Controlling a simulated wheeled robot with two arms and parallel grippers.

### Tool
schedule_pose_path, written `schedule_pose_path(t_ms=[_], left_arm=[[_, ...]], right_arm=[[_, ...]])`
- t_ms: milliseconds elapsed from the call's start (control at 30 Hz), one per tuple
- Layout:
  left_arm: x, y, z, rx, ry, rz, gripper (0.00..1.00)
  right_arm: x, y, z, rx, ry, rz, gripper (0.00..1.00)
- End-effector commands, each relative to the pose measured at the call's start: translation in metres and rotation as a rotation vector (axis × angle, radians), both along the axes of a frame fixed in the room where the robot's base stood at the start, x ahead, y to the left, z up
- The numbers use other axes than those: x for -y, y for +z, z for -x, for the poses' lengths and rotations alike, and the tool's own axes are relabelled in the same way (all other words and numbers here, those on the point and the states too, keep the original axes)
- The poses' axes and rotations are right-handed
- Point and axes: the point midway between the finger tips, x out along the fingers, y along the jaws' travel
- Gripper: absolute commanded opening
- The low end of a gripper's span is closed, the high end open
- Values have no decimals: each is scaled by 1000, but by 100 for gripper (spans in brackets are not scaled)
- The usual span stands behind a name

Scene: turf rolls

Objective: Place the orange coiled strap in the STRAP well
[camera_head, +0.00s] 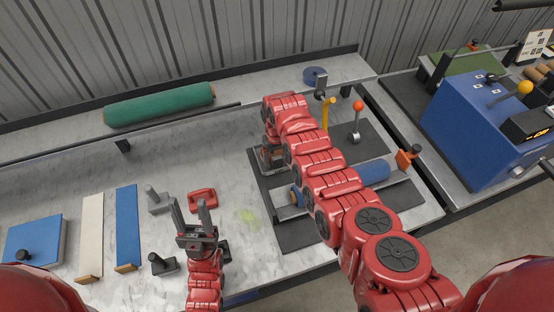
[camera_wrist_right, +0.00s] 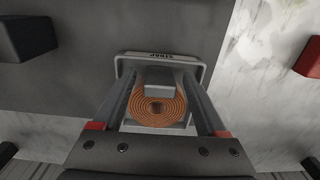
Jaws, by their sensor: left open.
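The orange coiled strap (camera_wrist_right: 156,112) shows in the right wrist view, lying flat-on to the camera inside the outline of the grey STRAP well (camera_wrist_right: 124,66). A grey block (camera_wrist_right: 158,82) covers part of the coil's upper side. My right gripper (camera_wrist_right: 160,88) has one finger on each side of the coil, close to its edges; I cannot tell whether they press on it. In the head view my right gripper (camera_head: 270,155) is at the far left corner of the dark mat, and its arm hides the strap. My left gripper (camera_head: 193,207) is open and empty.
A blue roll (camera_head: 372,174) lies on the dark mat (camera_head: 295,235) under my right arm. A red-knobbed lever (camera_head: 357,115) and yellow post (camera_head: 327,118) stand nearby. A red piece (camera_head: 202,199) and grey holders lie near my left gripper. A green roll (camera_head: 160,104) lies behind.

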Motion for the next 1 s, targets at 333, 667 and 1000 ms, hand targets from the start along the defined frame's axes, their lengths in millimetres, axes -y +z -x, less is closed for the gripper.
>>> schedule_pose_path(t_ms=[333, 667, 1000], left_arm=[[0, 7, 0, 0, 0, 0, 50], [0, 50, 0, 0, 0, 0, 50], [0, 58, 0, 0, 0, 0, 50]], right_arm=[[0, 7, 0, 0, 0, 0, 75], [0, 76, 0, 0, 0, 0, 75], [0, 121, 0, 0, 0, 0, 75]])
